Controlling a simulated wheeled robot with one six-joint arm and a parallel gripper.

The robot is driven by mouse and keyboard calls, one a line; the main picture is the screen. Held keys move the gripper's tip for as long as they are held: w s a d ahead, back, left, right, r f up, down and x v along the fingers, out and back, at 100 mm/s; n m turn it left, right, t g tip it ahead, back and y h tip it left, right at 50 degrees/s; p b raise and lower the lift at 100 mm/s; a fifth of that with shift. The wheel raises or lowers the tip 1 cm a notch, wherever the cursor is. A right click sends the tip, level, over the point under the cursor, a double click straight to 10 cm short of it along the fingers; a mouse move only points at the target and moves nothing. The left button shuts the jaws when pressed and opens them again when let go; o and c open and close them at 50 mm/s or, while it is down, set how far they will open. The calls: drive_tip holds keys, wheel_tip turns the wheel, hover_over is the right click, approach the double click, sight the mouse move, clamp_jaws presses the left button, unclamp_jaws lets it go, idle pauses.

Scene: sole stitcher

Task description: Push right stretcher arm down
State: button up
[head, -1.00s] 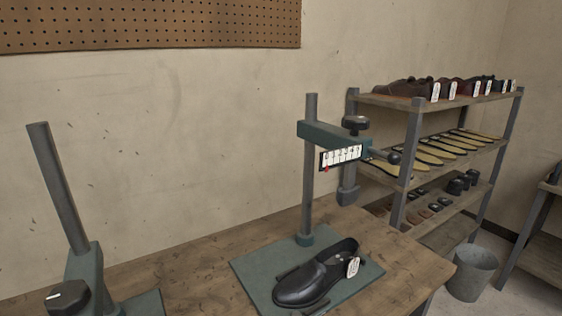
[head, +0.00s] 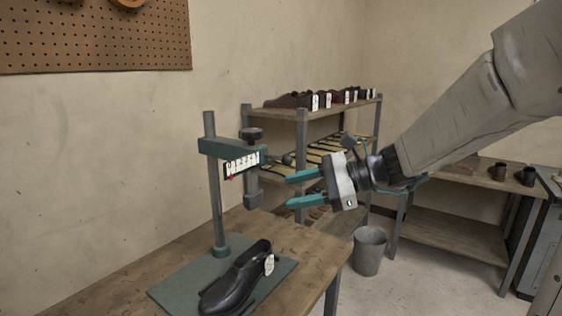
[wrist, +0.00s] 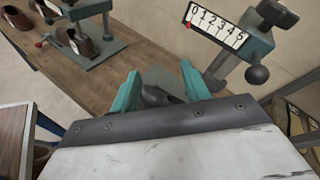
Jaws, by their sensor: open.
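The right stretcher is a grey post on a green base plate (head: 167,291) with a green horizontal arm (head: 222,149). The arm carries a black knob (head: 251,133), a white number scale (head: 243,163) with a red pointer near its 0 end, and a grey foot (head: 253,196) hanging down. A ball-ended lever (wrist: 257,74) shows at right in the wrist view. A black shoe (head: 236,281) with a white tag lies on the plate below. My gripper (head: 290,190) is open and empty, right of the foot in the head view. The wrist view shows its fingers (wrist: 161,82) apart.
A wooden workbench (head: 297,258) bears the stretcher. A shelf rack (head: 301,165) with shoes and soles stands behind. A grey bucket (head: 368,251) and another table (head: 466,182) are at right. Another stretcher with a brown shoe (wrist: 82,43) shows at upper left in the wrist view.

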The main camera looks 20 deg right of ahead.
sight(288, 158)
drive_tip(key=w+d+r+m+t, duration=0.2)
drive_tip(key=w+d+m+t, duration=0.45)
drive_tip(key=w+d, duration=0.2)
drive_tip(key=shift+g, duration=0.35)
drive_tip(key=x, duration=0.6)
drive_tip(key=shift+a+f, duration=0.15)
drive_tip(key=shift+a, duration=0.25)
drive_tip(key=shift+w+a, duration=0.45)
drive_tip(key=shift+a, duration=0.05)
